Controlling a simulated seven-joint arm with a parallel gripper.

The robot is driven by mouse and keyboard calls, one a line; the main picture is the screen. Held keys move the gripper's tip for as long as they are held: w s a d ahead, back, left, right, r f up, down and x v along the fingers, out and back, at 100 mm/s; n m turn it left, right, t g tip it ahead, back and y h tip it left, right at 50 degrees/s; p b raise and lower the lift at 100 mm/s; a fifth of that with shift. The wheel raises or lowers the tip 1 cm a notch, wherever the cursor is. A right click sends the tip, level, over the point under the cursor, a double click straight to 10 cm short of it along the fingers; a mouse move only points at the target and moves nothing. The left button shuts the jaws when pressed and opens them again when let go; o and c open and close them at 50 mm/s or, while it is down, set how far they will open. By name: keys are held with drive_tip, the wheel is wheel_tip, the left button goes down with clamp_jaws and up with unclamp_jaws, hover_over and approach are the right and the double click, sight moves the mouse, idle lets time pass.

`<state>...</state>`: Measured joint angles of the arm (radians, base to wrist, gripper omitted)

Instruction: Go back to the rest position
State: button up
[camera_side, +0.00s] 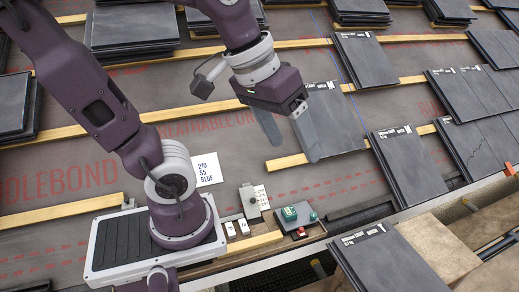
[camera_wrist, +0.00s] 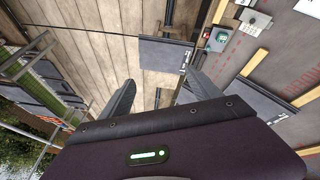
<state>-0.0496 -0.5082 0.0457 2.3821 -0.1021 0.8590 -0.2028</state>
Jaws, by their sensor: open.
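My gripper (camera_side: 287,136) is open, its two long grey fingers spread apart and pointing down above the roof in the side view. In the wrist view my gripper (camera_wrist: 165,92) also shows with its fingers apart and nothing held between them. A dark slate (camera_side: 330,120) stands behind the right finger in the side view, its lower edge at a wooden batten. Several slates, such as one (camera_side: 408,165) to the right, lie in a row on the battens.
A white card (camera_side: 206,169) reading "216 55 BLUE" lies on the membrane. A small box with a green part (camera_side: 295,214) and a grey switch unit (camera_side: 253,200) sit near the eave. A slate (camera_side: 384,262) lies at the lower right. Slate stacks (camera_side: 133,30) stand at the back.

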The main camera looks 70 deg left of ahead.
drive_tip(key=s+m, duration=0.2)
drive_tip(key=s, duration=0.1)
drive_tip(key=s+f+m, duration=0.1)
drive_tip(key=s+m, duration=0.1)
drive_tip(key=shift+s+t+y, duration=0.25)
drive_tip(key=shift+t+y, duration=0.15)
